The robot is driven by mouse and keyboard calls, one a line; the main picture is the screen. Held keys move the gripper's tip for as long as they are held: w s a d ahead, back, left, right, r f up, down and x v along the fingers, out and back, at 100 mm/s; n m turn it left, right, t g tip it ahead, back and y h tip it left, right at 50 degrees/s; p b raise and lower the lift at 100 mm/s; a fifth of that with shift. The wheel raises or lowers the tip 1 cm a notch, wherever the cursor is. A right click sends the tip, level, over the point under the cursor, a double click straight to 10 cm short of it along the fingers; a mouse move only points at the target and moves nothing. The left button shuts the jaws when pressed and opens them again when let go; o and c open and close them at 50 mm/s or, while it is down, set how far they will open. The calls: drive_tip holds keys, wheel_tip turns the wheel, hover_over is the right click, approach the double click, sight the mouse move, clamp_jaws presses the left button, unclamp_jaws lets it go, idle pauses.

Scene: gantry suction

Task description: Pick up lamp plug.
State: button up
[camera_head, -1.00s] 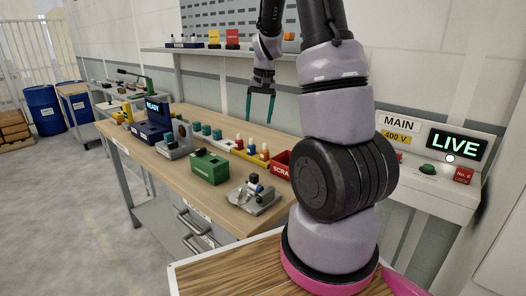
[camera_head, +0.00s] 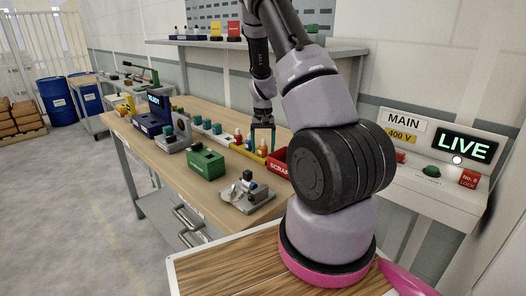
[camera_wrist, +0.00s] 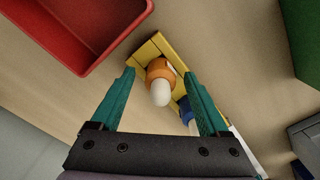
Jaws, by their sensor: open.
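A plug with an orange collar and a white rounded top (camera_wrist: 160,88) stands at one end of a yellow rack (camera_wrist: 147,50). It looks like a lamp plug, though I see no label on it. My gripper (camera_wrist: 159,74) is open above it, one teal finger on each side, both apart from it. A blue plug with a white tip (camera_wrist: 185,110) stands beside it in the rack, close to the right finger and partly hidden. In the head view, my gripper (camera_head: 262,149) hangs over the near end of the yellow rack (camera_head: 241,151).
A red scrap bin (camera_head: 277,165) stands close to the rack, at upper left in the wrist view (camera_wrist: 122,45). A green box (camera_head: 206,165) and a metal fixture (camera_head: 247,195) sit nearer on the wooden bench (camera_head: 180,170). A panel reading LIVE (camera_head: 464,148) is at right.

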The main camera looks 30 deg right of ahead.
drive_tip(key=shift+f, duration=0.25)
clamp_jaws()
drive_tip(key=shift+r, duration=0.15)
